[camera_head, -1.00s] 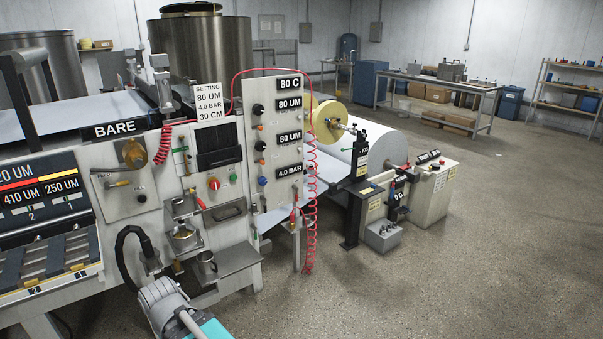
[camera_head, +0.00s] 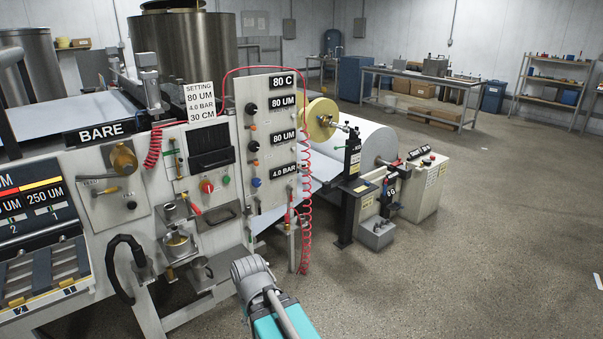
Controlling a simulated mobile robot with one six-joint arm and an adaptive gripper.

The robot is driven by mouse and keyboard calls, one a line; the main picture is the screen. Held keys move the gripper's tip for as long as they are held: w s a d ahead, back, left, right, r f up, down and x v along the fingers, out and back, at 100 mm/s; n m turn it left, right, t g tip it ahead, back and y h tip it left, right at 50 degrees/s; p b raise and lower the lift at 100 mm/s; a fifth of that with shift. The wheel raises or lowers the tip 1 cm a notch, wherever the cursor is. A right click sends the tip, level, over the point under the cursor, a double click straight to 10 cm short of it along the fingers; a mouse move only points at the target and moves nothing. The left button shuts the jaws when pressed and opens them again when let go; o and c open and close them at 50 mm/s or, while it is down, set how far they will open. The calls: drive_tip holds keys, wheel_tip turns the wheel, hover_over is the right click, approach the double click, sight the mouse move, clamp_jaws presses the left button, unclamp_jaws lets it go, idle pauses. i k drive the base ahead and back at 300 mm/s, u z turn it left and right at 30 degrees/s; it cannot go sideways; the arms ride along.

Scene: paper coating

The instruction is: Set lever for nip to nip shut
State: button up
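The coating machine (camera_head: 225,215) has several small levers on its front, and their labels are too small to read, so I cannot tell which one is the nip lever. One small lever (camera_head: 108,189) sits on the left panel below a brass knob. Another narrow lever (camera_head: 174,150) sits beside the dark window. A red-handled lever (camera_head: 195,209) angles down near the metal cup. A further red-handled part (camera_head: 288,214) stands by the red coiled hose. My arm (camera_head: 255,280) shows at the bottom centre, in front of the machine. My gripper is not visible.
A metal cup (camera_head: 178,243) and its shelf jut out from the machine front, with a black hose (camera_head: 122,255) to their left. A red coiled hose (camera_head: 305,215) hangs at the right panel. A white paper roll (camera_head: 365,140) stands behind. Floor at right is clear.

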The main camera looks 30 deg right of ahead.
sight(258, 201)
drive_tip(key=z, duration=0.7)
drive_tip(key=i, duration=1.65)
drive_tip(key=u, duration=0.1)
